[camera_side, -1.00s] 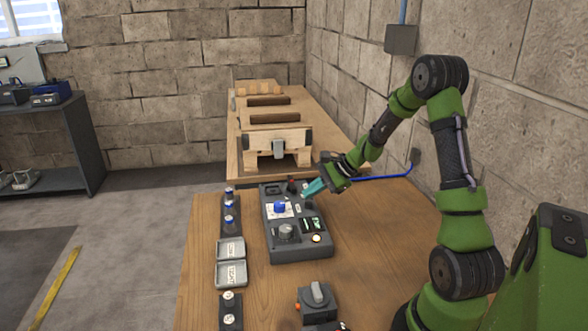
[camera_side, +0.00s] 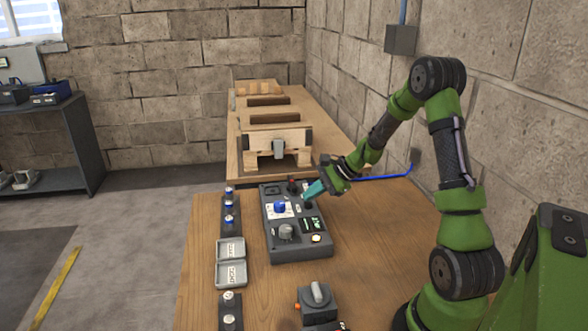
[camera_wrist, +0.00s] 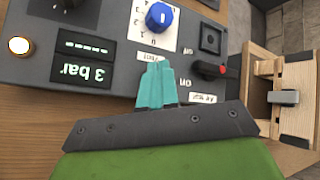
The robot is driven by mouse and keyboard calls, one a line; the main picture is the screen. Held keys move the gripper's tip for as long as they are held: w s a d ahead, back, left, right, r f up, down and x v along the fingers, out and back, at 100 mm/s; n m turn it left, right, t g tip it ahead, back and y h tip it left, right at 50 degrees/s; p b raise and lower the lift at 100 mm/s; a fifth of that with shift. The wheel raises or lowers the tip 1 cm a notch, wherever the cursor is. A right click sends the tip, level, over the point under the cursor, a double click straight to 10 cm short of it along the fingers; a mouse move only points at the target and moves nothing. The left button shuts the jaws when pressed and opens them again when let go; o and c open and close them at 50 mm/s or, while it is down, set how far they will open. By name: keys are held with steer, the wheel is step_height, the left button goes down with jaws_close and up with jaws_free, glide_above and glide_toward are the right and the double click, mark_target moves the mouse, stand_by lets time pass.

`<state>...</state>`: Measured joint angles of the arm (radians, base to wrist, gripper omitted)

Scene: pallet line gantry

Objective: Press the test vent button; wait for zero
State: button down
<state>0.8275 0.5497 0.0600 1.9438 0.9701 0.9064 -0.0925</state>
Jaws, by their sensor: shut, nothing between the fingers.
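A dark grey control box (camera_side: 300,252) stands on the wooden bench. My gripper (camera_side: 307,197) is shut and empty, its teal fingertips low over the box's right part. In the wrist view the shut fingertips (camera_wrist: 153,66) lie close to a small white label (camera_wrist: 147,57) that is hard to read. The test vent button cannot be made out; the fingers may hide it. I cannot tell whether they touch the panel. The display (camera_wrist: 82,73) shows "3 bar" upside down, with a row of dashes beside it.
The box also carries a blue knob (camera_wrist: 159,17), a red-tipped black lever (camera_wrist: 208,69) and a pale round lamp (camera_wrist: 19,46). Grey trays (camera_side: 230,250) lie left of the box. A grey switch unit (camera_side: 318,300) stands in front. A wooden pallet (camera_side: 277,140) is behind.

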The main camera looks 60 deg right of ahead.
mark_target(312, 203)
steer(key=shift+f, duration=0.5)
stand_by(0.7)
steer(key=shift+r, duration=0.95)
steer(key=shift+r, duration=2.5)
